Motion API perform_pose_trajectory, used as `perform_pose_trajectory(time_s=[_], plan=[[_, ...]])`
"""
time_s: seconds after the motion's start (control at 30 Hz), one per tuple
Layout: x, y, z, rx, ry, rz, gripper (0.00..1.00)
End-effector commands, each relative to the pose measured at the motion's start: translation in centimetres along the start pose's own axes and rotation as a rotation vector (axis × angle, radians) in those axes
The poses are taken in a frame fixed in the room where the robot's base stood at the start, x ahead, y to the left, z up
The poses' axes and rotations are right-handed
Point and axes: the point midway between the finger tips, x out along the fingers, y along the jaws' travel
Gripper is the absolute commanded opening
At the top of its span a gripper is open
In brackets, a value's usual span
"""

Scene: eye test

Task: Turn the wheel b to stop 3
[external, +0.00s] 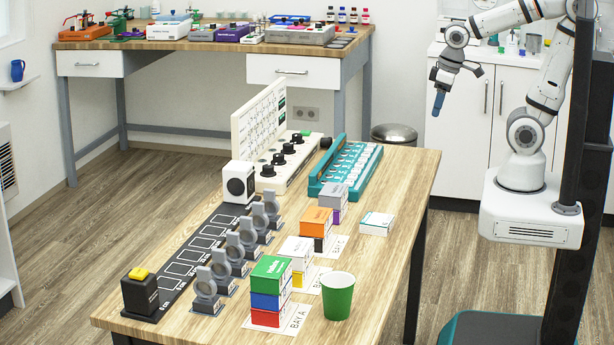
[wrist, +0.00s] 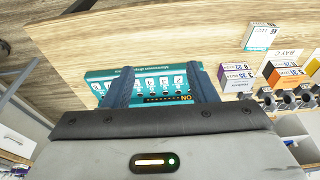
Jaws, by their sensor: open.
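A white panel unit (external: 262,130) stands on the wooden table, with a row of black knobs (external: 277,159) on its base. Their letters and stop marks are too small to read, so I cannot tell which one is wheel b. My gripper (external: 438,104) hangs in the air beyond the table's right far corner, clear of the knobs. In the wrist view my gripper (wrist: 160,70) is open and empty, its two dark blue fingers apart. The knobs are not recognisable in that view.
A teal switch box (external: 345,170) lies right of the panel; it shows between my fingers in the wrist view (wrist: 166,78). A white cube (external: 239,183), grey round holders (external: 228,247), stacked boxes (external: 269,282) and a green cup (external: 337,297) stand nearer. The table's right side is mostly bare.

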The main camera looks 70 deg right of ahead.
Motion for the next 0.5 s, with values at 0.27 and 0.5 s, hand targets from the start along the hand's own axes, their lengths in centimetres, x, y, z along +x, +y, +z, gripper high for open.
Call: perform_pose_trajectory(time_s=[0.27,0.5], plan=[[0.6,0.4,-11.3,0.11,0.022,0.048,0.52],[4.2,0.4,-22.0,0.221,0.063,0.085,0.52]])
